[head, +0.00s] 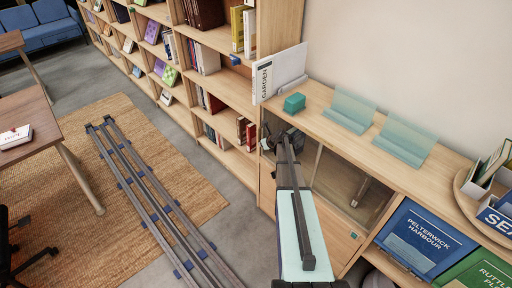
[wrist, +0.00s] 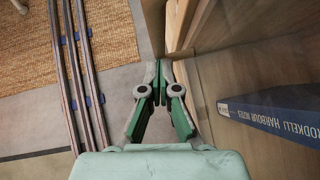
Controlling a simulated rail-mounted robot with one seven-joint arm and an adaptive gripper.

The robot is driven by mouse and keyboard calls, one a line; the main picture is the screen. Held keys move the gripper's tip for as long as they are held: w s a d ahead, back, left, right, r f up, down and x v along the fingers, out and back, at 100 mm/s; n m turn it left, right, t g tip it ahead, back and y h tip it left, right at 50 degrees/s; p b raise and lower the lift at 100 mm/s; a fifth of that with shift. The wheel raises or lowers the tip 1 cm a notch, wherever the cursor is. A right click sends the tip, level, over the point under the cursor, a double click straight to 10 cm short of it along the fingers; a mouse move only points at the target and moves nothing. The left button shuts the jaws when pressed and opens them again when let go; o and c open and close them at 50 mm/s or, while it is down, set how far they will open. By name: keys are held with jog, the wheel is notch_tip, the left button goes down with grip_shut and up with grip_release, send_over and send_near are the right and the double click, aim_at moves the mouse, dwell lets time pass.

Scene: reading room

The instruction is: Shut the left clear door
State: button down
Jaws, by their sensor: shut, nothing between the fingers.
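The low wooden cabinet (head: 330,118) has a clear-fronted section, and my arm reaches across its left part. A clear pane (head: 345,183) shows right of my arm. My gripper (head: 275,136) is at the section's left end, partly hidden. In the wrist view my gripper (wrist: 158,70) is shut and empty, its green fingertips together. Just beyond the tips a thin brownish panel (wrist: 152,25) stands nearly edge-on, probably the left clear door, standing open. I cannot tell whether the fingertips touch it.
A blue book (wrist: 275,115) lies inside the cabinet, right of my gripper. A teal block (head: 294,103), a white book (head: 279,76) and clear stands (head: 351,110) are on the cabinet top. A tall bookcase (head: 225,88) adjoins at left.

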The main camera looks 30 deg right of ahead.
jog(key=shift+w+d+r, duration=0.1)
jog(key=shift+w+r, duration=0.05)
jog(key=shift+w, duration=0.25)
jog(key=s+r+b, duration=0.3)
jog(key=s+r, duration=0.3)
jog(key=s, duration=0.5)
jog(key=shift+s+r, duration=0.4)
jog(key=s+a+f+n+g+y, duration=0.1)
jog(key=s+a+f+n+g, duration=0.3)
jog(key=s+a+f+n, duration=0.7)
jog(key=s+a+f+n+g+y, duration=0.1)
jog(key=s+a+f+n+g, duration=0.3)
jog(key=s+a+f+n, duration=0.65)
jog(key=s+a+f+n+g+h, duration=0.1)
jog(key=s+a+f+n+g, duration=0.1)
jog(key=s+a+n+g, duration=0.2)
jog(key=s+a+f+n+g+h, duration=0.1)
jog(key=s+a+f+n+g, duration=0.2)
jog(key=s+a+n, duration=0.7)
jog(key=s+a, duration=0.2)
jog(key=s, duration=0.7)
jog(key=shift+s+a+g, duration=0.25)
jog(key=shift+s+g, duration=0.1)
jog(key=shift+g, duration=0.05)
